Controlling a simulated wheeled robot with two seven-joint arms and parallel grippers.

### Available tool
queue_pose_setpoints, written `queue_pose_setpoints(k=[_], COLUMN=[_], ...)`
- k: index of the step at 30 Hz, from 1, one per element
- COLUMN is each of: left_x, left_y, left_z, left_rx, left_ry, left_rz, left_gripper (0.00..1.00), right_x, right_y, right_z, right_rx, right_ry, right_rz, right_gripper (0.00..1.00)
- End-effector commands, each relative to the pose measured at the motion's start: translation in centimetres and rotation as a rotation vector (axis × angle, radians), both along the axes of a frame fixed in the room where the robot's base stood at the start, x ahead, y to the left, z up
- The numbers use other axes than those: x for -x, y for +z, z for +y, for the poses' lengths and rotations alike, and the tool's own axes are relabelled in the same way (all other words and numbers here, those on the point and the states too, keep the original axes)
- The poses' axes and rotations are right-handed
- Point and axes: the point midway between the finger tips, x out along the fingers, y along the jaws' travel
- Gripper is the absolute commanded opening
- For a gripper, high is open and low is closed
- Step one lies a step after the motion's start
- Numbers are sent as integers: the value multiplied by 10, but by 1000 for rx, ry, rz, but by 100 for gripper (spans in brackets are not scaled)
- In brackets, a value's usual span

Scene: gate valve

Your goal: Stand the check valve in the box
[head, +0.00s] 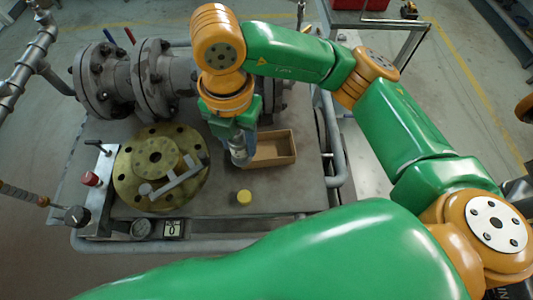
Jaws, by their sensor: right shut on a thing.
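The check valve (239,153) is a small silver-grey metal cylinder. My right gripper (238,138) points down and is shut on it; the fingers and wrist hide its upper part. The valve looks roughly upright. The box (278,149) is a small open brown tray-like box on the table, just right of the valve. The valve overlaps the box's left end in the picture; I cannot tell whether it is inside, above or beside it. My left gripper is not in view.
A brass flange (133,181) with a grey handle lies left on the table (215,196). A yellow cap (244,197) stands in front of the box. Large flanged pipework (150,75) runs along the back. A panel with a red button (91,179) and gauges is at left.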

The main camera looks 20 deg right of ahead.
Motion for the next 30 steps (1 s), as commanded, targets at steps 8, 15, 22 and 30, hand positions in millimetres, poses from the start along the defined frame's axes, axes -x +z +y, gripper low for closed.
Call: queue_pose_setpoints(k=[8, 15, 22, 30], left_x=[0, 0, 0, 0], left_y=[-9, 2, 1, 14], left_z=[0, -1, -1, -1], left_rx=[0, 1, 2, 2], left_ry=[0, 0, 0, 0], left_rz=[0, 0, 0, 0], left_gripper=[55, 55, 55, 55], right_x=[3, -26, -54, -65], right_y=[-9, -35, -81, -119], right_z=[15, -37, -87, -106], right_rx=[3, 6, 8, 6], right_ry=[-520, -565, -558, -551], right_rz=[-1, 5, 4, 4], right_gripper=[0, 0, 0, 0])
